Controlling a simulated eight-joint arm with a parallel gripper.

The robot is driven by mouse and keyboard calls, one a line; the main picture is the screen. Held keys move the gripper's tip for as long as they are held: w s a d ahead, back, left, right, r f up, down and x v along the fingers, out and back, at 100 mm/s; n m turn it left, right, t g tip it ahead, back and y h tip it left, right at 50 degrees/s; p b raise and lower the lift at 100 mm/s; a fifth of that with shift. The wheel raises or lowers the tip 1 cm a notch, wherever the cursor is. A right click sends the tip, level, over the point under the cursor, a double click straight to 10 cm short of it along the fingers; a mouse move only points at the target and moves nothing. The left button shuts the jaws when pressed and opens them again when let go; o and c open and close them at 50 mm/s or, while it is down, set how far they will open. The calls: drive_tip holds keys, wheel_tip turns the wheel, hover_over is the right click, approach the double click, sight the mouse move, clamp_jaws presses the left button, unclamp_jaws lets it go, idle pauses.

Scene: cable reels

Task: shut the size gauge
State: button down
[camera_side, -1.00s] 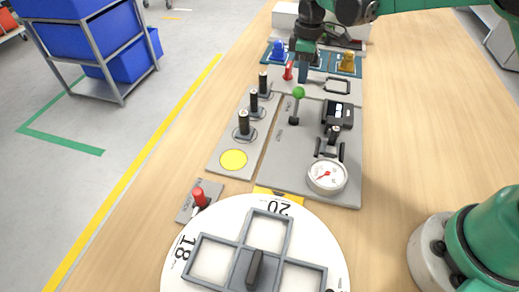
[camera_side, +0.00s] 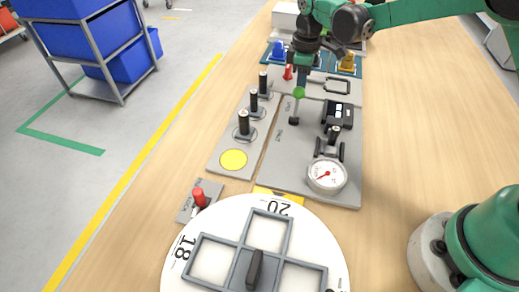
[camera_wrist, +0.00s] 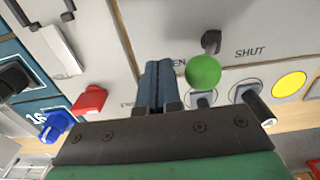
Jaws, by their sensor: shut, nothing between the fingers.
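A lever with a green ball knob (camera_side: 299,92) stands upright or nearly so on the grey panel (camera_side: 282,165). In the wrist view the green ball (camera_wrist: 203,70) is between a partly hidden label ending in "EN" and the word "SHUT". My gripper (camera_side: 301,84) is shut and empty, just behind the ball in the side view. In the wrist view its fingers (camera_wrist: 158,72) are just left of the ball; I cannot tell if they touch it. Which part is the size gauge itself is unclear; a black device with a small display (camera_side: 338,115) and a round dial (camera_side: 327,175) share the panel.
Several black pegs (camera_side: 244,123) stand on a strip left of the panel. A red knob (camera_side: 288,72), a blue piece (camera_side: 279,48), a yellow piece (camera_side: 347,63) and a handle (camera_side: 338,86) are near my gripper. A round white turntable (camera_side: 214,212) is in front.

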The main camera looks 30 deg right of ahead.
sight(298, 92)
drive_tip(key=shift+s+a, duration=1.65)
drive_tip(key=shift+w+d, duration=0.1)
drive_tip(key=shift+w+d, duration=0.35)
wheel_tip(298, 92, up, 7)
drive_tip(key=shift+r, duration=0.1)
